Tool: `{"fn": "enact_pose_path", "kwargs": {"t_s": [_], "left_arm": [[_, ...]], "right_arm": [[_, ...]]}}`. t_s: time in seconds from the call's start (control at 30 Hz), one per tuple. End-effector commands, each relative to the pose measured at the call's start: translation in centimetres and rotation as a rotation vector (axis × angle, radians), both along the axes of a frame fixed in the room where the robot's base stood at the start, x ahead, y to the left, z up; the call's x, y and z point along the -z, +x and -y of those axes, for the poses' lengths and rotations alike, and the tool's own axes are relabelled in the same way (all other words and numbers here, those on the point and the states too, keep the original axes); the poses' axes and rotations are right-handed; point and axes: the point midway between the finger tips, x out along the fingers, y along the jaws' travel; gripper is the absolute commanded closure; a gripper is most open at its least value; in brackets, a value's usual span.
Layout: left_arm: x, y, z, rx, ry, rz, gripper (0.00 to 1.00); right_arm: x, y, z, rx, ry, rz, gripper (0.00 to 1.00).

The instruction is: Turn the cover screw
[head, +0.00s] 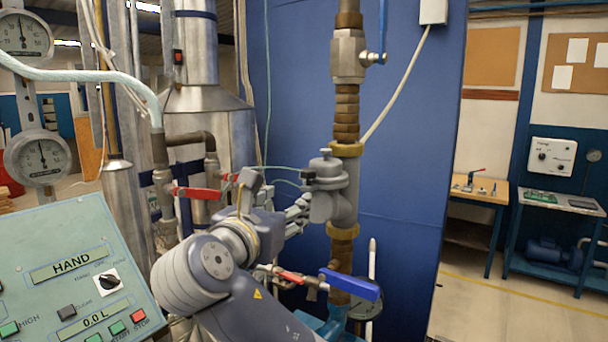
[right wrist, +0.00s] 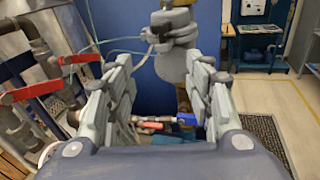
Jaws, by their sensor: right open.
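A grey meter body (head: 343,208) with a round cover (head: 326,168) sits in the vertical brown pipe, between brass nuts. A small knob tops the cover, and a small part sticks out on its left; I cannot tell which is the cover screw. My right gripper (head: 298,208) is just left of the meter in the head view, apparently apart from it. In the right wrist view, my right gripper (right wrist: 162,65) has its fingers wide apart with nothing between them, and the meter (right wrist: 173,60) shows beyond them. My left gripper is not in view.
A blue-handled valve (head: 348,284) and a red-handled valve (head: 290,277) lie below the meter. A control panel (head: 75,270) stands at the lower left. A blue wall (head: 410,150) is behind the pipe.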

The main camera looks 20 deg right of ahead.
Motion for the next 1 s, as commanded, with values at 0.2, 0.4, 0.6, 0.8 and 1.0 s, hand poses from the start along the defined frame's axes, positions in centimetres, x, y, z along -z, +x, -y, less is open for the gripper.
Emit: {"fn": "enact_pose_path", "kwargs": {"t_s": [0.2,0.4,0.6,0.8,1.0], "left_arm": [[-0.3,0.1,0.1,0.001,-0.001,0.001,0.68],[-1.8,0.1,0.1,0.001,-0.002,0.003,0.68],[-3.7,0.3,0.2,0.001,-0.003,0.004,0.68],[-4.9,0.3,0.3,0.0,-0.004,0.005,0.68],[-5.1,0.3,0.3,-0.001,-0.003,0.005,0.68]], "right_arm": [[-3.3,-0.4,-0.1,0.031,-0.109,-0.001,0.52],[-3.5,1.8,1.7,0.035,-0.111,-0.005,0.52],[-3.5,4.9,4.0,0.033,-0.111,-0.005,0.52],[-3.4,7.2,5.7,0.031,-0.109,-0.004,0.52],[-3.1,8.0,6.3,0.029,-0.108,-0.001,0.52]]}}
